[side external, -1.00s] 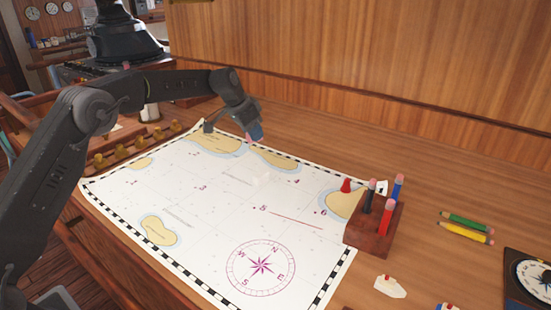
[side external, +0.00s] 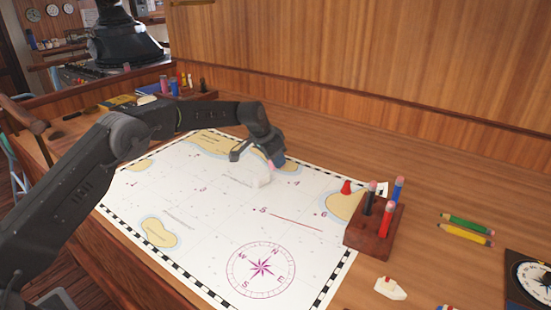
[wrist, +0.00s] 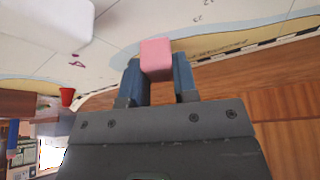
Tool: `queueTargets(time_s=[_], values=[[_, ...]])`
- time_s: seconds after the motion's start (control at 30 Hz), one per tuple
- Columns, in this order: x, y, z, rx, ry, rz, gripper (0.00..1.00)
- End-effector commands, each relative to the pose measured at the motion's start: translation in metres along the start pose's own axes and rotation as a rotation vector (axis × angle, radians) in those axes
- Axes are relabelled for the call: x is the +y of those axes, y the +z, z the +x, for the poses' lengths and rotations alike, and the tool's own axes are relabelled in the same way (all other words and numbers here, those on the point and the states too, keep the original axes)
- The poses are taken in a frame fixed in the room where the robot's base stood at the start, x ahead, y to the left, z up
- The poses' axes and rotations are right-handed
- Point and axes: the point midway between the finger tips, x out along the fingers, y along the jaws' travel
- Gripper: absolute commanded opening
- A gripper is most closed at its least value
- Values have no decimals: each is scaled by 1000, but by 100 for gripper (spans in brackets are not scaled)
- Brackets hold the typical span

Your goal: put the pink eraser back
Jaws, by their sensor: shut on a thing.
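The pink eraser (wrist: 156,60) is held between the two blue fingers of my gripper (wrist: 158,78) in the wrist view. In the side view only a small pink part of the eraser (side external: 270,164) shows beside my gripper (side external: 274,163), low over the upper middle of the chart (side external: 205,215). I cannot tell whether the eraser touches the chart. A pale white object (side external: 261,181) is on the chart just in front of the gripper; it also shows large at the upper left of the wrist view (wrist: 50,18).
A wooden holder (side external: 368,240) with several pens stands at the chart's right edge, with a red cone (side external: 346,187) behind it. The chart's lower middle is clear.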

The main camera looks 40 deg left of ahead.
Motion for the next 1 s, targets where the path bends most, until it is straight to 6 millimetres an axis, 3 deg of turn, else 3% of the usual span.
queueTargets(time_s=[0.17,0.2,0.43,0.77,1.0], values=[[0,2,3,0,0,0,8],[0,1,3,0,0,0,31],[0,1,3,0,0,0,52],[0,-1,-3,1,0,0,52],[0,-2,-46,4,-2,0,52]])
